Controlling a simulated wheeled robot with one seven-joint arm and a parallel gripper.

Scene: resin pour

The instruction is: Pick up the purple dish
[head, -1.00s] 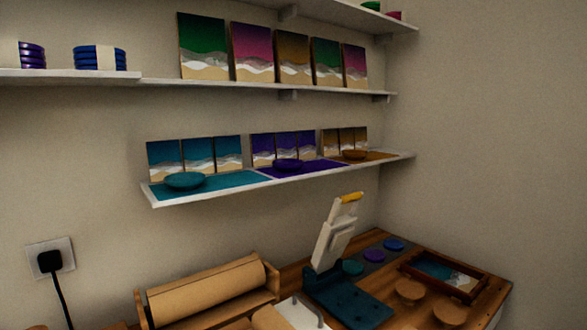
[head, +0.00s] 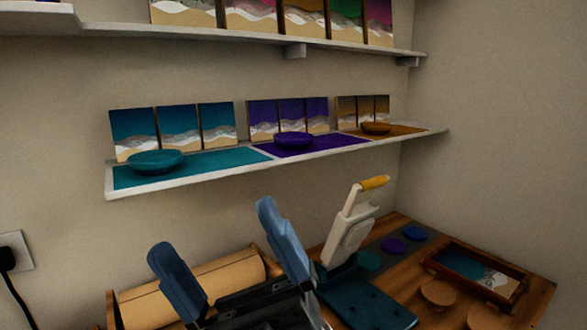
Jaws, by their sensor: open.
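The purple dish (head: 294,140) stands upright on a purple mat (head: 318,145) in the middle of the lower wall shelf, in front of three purple-topped wave panels (head: 290,112). My gripper (head: 219,240) is in the lower middle of the head view, its two blue fingers spread wide apart with nothing between them. In the picture it is below the shelf and apart from the dish.
The shelf (head: 190,181) also holds a teal dish (head: 156,162) at left and an orange dish (head: 376,128) at right, with panels behind. An upper shelf (head: 340,53) runs above. Below are a paper roll (head: 235,274), a white lever press (head: 350,228) and a framed tray (head: 475,272).

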